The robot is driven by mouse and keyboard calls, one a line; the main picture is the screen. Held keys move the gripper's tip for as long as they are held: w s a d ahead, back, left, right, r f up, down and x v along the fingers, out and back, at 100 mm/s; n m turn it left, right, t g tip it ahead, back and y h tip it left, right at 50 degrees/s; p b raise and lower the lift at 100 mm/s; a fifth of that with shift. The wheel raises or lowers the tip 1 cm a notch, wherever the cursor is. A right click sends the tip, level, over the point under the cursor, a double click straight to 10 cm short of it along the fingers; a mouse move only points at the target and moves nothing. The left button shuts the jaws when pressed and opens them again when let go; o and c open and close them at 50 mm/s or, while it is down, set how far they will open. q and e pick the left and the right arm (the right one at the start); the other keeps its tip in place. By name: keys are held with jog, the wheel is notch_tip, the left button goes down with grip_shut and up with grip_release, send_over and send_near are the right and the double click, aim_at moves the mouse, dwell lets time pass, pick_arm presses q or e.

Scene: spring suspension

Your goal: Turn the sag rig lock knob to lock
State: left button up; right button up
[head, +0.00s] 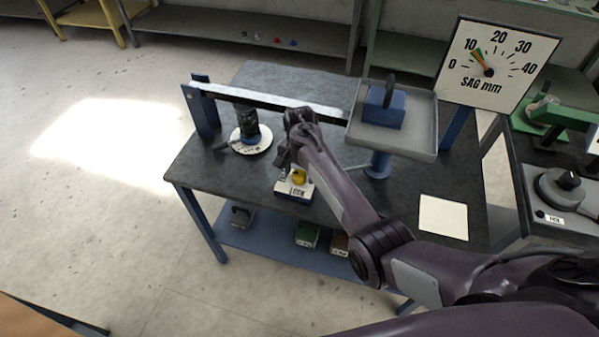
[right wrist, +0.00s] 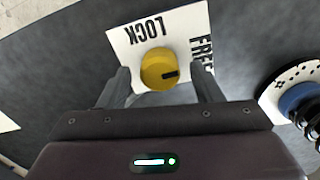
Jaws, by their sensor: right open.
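The yellow lock knob (head: 299,177) sits on a small block with a white label plate (head: 292,190) near the front of the workbench. In the right wrist view the round knob (right wrist: 153,62) has a black pointer mark directed right, toward the FREE side of the plate (right wrist: 184,23); LOCK is printed at the plate's upper left. My right gripper (head: 287,163) is at the knob. In the right wrist view its open fingers (right wrist: 162,84) stand on either side of the knob, with visible gaps. My left gripper is not in view.
A dark spring on a white round dial (head: 262,146) stands left of the knob, under a long beam (head: 260,96). A grey tray (head: 421,140) holding a blue weight (head: 383,108) is at the right. A sag gauge (head: 497,62) stands behind. A blank card (head: 443,218) lies at front right.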

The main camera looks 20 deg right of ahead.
jog(key=shift+f, duration=0.6)
jog(key=c, duration=1)
